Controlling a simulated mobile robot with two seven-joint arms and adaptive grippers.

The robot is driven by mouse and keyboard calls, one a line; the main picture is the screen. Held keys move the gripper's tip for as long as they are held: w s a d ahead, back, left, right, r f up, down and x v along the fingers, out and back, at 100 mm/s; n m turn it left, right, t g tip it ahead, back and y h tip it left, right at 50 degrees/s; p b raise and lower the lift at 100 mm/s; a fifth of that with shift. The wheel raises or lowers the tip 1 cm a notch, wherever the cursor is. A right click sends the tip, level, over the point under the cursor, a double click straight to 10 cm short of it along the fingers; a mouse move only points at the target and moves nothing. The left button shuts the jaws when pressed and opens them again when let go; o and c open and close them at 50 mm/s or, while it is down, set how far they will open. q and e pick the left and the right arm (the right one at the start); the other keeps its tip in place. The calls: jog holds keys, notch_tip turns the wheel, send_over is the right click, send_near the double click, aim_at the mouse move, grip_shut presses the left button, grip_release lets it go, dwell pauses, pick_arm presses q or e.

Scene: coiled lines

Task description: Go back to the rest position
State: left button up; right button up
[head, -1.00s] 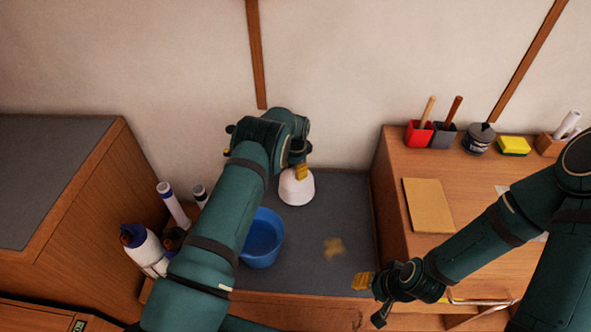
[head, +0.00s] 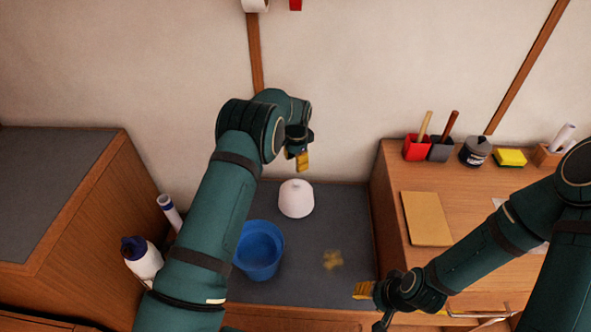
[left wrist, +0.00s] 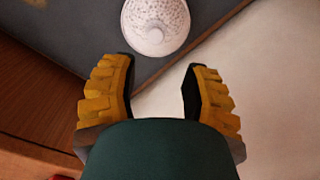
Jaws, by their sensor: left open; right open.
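My left gripper (head: 298,160) is raised near the back wall, above a white rounded object (head: 296,198) that stands on the dark surface. In the left wrist view the left gripper (left wrist: 157,95) has its two yellow-padded fingers wide apart with nothing between them. The white object (left wrist: 156,24) shows beyond the fingertips, apart from them, with a dotted top. My right gripper (head: 366,290) is at the front right, beside the wooden counter's front. It is open, and it appears empty.
A blue bucket (head: 259,250) stands beside my left forearm. A yellowish stain (head: 333,260) marks the dark surface (head: 345,215). A white bottle with a blue cap (head: 143,260) is at left. The right counter (head: 390,180) holds a tan board (head: 427,218), red holder (head: 417,148) and yellow sponge (head: 510,157).

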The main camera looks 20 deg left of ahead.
pick_arm(q)
jog(key=shift+r, duration=0.65)
